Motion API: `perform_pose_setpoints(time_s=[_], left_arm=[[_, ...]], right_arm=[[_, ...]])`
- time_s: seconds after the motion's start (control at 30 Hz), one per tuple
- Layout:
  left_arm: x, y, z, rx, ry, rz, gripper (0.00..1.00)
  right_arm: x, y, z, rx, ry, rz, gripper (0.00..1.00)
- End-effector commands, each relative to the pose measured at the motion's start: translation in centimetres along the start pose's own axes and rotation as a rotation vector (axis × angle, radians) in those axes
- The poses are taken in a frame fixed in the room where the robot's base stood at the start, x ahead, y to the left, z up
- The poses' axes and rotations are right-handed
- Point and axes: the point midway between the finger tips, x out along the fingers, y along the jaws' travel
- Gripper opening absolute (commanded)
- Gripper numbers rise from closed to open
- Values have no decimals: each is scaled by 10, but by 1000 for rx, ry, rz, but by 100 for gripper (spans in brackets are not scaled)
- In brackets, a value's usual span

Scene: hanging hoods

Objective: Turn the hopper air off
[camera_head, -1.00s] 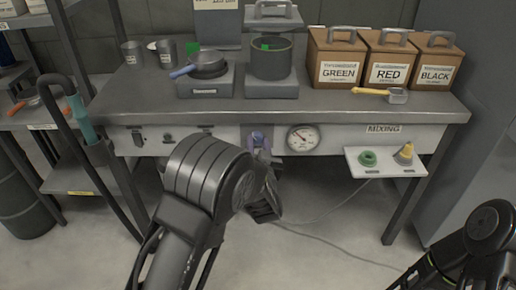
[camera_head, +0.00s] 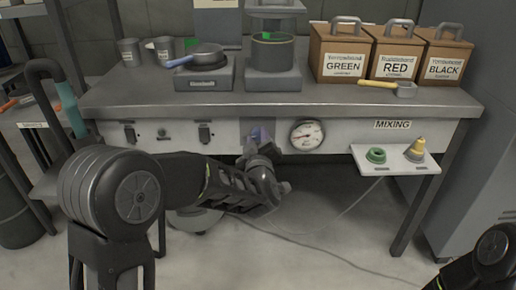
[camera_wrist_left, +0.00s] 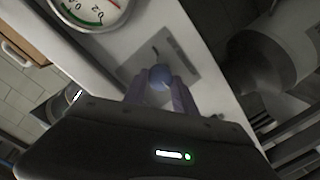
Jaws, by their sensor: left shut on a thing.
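In the head view my left gripper (camera_head: 258,140) is at the front panel, just left of the round gauge (camera_head: 307,135), and mostly covers the knob. The gauge also shows in the wrist view (camera_wrist_left: 90,10). My right gripper is out of view; only part of that arm shows at lower right.
The bench top (camera_head: 270,97) carries a pan (camera_head: 205,58), a pot (camera_head: 272,52), and the GREEN (camera_head: 340,55), RED (camera_head: 390,55) and BLACK (camera_head: 440,58) boxes. A small shelf (camera_head: 395,163) juts out at right with green and yellow fittings. A hose hangs below the bench.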

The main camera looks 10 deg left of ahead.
Motion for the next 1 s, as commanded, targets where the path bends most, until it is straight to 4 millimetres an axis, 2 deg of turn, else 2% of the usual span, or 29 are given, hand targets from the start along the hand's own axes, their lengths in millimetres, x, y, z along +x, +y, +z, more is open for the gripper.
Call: perform_pose_setpoints(time_s=[0.03, 0.1, 0.4, 0.63, 1.0], left_arm=[[0, -5, 5, -45, -2, 1, 0], [0, -5, 4, -109, -5, 5, 0], [0, -4, 4, -343, -21, 16, 0], [0, -3, 2, -439, -28, 21, 0], [0, -2, 1, -470, -30, 21, 0]], right_arm=[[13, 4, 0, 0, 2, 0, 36], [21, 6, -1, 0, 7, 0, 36], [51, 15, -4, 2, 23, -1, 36], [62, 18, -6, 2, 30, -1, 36], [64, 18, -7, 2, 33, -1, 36]])
